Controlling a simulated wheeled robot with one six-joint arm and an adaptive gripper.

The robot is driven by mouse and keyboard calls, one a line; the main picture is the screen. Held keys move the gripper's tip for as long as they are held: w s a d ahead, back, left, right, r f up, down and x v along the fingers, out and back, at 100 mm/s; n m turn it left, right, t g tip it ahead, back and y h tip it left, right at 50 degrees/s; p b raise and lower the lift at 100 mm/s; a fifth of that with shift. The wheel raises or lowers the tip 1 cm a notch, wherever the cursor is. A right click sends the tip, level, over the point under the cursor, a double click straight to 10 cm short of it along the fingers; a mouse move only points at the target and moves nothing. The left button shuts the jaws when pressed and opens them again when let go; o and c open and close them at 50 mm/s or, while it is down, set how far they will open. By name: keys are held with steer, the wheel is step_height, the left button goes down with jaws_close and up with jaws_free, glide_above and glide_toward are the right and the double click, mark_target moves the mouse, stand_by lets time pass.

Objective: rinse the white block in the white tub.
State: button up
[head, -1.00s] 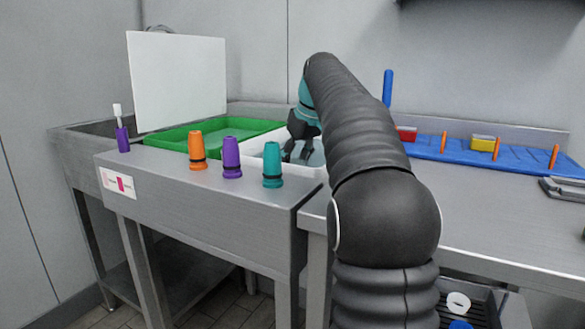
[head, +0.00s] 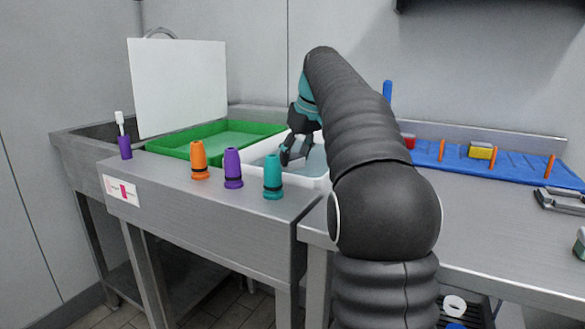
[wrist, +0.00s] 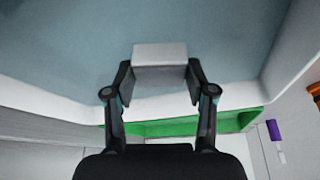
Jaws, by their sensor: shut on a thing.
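My gripper (head: 296,152) is over the white tub (head: 314,181), which holds grey-blue water. In the wrist view my gripper (wrist: 160,75) is shut on the white block (wrist: 160,55), with one finger on each side of it. I cannot tell whether the block touches the water. In the head view the block is hard to make out beside the fingers.
A green tray (head: 180,150) lies left of the tub, with a white board (head: 178,85) standing behind it. Orange (head: 199,160), purple (head: 233,168) and teal (head: 273,176) cones stand along the front edge. A blue tray (head: 520,166) lies at the right.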

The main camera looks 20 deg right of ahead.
mark_target(295, 156)
steer(key=shift+r+p, duration=1.2)
steer(key=shift+r, duration=2.95)
steer(key=shift+r, duration=0.15)
